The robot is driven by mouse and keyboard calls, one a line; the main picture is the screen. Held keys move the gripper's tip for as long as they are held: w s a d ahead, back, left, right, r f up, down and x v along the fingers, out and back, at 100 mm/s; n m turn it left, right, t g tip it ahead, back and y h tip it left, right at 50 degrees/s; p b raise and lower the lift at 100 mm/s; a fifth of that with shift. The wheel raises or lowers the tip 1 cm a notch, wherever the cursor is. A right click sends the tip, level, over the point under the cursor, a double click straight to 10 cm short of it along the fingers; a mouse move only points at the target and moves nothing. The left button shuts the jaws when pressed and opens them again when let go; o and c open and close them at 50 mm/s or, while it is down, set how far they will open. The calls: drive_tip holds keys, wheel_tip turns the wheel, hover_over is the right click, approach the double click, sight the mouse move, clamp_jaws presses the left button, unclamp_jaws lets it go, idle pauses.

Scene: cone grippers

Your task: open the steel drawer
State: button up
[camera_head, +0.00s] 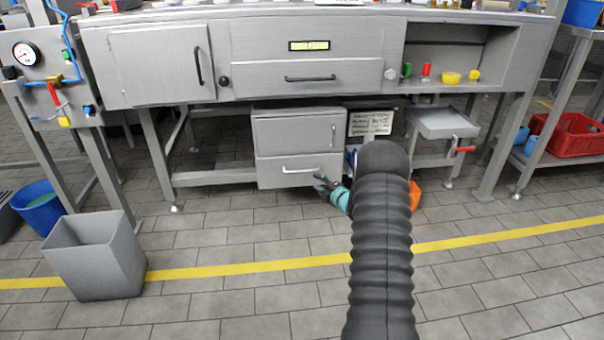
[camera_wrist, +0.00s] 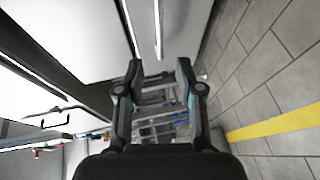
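A grey under-bench unit (camera_head: 258,130) has two stacked fronts. My gripper (camera_head: 323,185) is beside the lower front's right edge, right of the pale handle. In the wrist view my gripper (camera_wrist: 160,68) is open, with nothing visible between its fingers. Grey fronts fill that view's upper left.
A grey bin (camera_head: 95,262) and blue bucket (camera_head: 38,208) stand on the floor at left. A grey side tray (camera_head: 440,123) and orange object (camera_head: 415,195) are right of the unit. The tiled floor in front, with a yellow line (camera_head: 240,268), is mostly clear.

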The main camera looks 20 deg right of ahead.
sight(302, 171)
drive_tip(key=x, duration=1.2)
drive_tip(key=shift+w+b, duration=0.35)
clamp_jaws()
